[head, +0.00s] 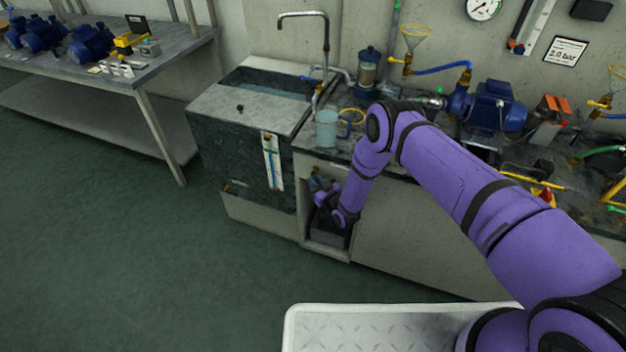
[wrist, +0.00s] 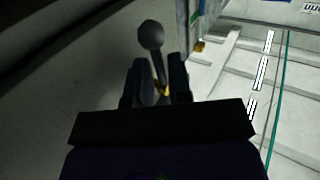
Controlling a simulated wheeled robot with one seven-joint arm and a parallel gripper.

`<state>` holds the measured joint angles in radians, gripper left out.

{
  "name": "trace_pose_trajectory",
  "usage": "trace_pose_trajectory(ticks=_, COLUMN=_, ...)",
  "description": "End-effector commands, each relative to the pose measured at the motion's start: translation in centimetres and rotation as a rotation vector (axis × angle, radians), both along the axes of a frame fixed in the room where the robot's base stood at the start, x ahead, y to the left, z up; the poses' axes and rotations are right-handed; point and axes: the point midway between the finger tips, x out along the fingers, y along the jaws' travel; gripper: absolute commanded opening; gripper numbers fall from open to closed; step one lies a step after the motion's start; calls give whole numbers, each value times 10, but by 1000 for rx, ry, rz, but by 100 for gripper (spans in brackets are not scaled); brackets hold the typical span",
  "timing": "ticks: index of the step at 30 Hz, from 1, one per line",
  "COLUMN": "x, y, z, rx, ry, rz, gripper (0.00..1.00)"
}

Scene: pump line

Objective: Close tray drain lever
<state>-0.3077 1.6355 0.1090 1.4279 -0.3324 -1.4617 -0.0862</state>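The drain lever shows in the wrist view as a dark rod with a round grey knob (wrist: 151,35). A small yellow part (wrist: 163,91) is at the rod's lower end. My gripper (wrist: 156,75) has its two dark fingers apart, one on each side of the rod, with the knob beyond the fingertips. The gap looks wider than the rod; any contact with a finger is unclear. In the head view my arm reaches down into an open recess (head: 331,239) under the counter, beside the sink. My gripper is small and dark there, and the lever cannot be made out.
The stone sink (head: 245,155) stands left of the recess, with a tap (head: 325,45) above it. A mug (head: 326,129) and a blue pump (head: 493,105) are on the counter. A bench with blue motors (head: 90,45) stands far left. The green floor in front is clear.

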Motion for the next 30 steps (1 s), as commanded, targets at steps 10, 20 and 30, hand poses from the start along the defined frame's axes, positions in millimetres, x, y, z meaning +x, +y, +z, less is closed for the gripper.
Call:
trace_pose_trajectory(ticks=10, x=12, y=9, z=0, rx=1, ry=-1, rz=0, gripper=19)
trace_pose_trajectory(ticks=20, x=11, y=9, z=0, rx=0, ry=0, rz=0, gripper=0)
trace_pose_trajectory(ticks=30, x=11, y=8, z=1, rx=-37, ry=14, rz=2, gripper=0)
